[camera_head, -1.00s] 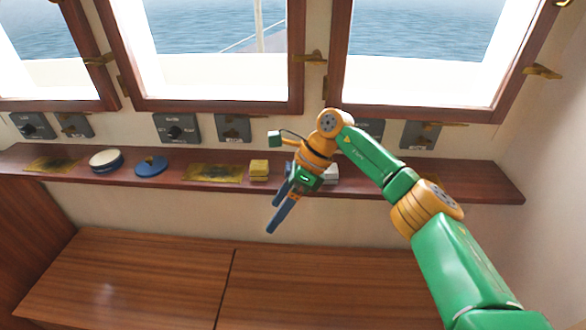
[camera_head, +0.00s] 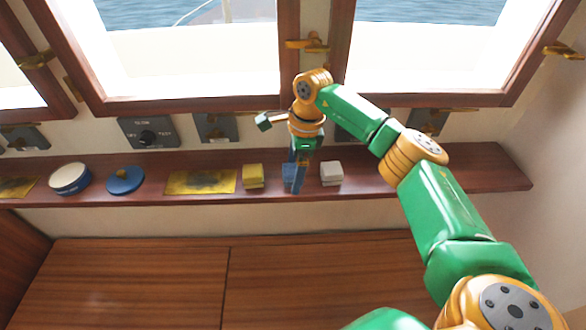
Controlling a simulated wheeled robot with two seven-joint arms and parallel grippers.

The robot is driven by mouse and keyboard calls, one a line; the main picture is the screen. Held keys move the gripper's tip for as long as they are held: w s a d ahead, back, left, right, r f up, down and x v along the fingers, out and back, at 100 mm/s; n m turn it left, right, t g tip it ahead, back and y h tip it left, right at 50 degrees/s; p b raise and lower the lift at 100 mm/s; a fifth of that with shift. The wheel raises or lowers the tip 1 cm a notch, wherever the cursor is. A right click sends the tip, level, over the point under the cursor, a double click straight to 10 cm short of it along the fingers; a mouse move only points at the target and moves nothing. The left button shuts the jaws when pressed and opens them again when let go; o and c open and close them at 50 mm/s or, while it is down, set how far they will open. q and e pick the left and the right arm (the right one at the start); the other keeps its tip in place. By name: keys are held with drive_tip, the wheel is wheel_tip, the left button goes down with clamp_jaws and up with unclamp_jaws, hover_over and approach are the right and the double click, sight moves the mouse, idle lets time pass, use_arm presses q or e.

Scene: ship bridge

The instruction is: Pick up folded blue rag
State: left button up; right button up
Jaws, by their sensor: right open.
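The folded blue rag (camera_head: 288,171) lies on the wooden shelf, between a yellow folded block and a white one, and is partly hidden by my right gripper (camera_head: 298,186). The right gripper points down in front of the rag, with its dark blue fingers overlapping it in the picture. It is open; whether its fingers touch the rag or stand around it, I cannot tell. My left gripper is not in view.
On the shelf (camera_head: 400,184) stand a yellow folded block (camera_head: 252,176), a white folded block (camera_head: 331,173), a yellowish flat sheet (camera_head: 200,182), a blue disc (camera_head: 125,180) and a round white-topped tin (camera_head: 70,178). Grey switch boxes (camera_head: 148,132) and windows are behind. The shelf's right end is clear.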

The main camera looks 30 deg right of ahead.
drive_tip(key=shift+w+f, duration=0.4)
drive_tip(key=shift+f, duration=0.05)
drive_tip(key=shift+a, duration=0.1)
drive_tip(key=shift+c, duration=0.4)
drive_tip(key=shift+s+r, duration=0.15)
drive_tip(key=shift+s, duration=0.05)
drive_tip(key=c, duration=1.1)
drive_tip(key=shift+c, duration=1.3)
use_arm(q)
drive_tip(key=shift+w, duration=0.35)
use_arm(e)
drive_tip(key=shift+w, duration=0.15)
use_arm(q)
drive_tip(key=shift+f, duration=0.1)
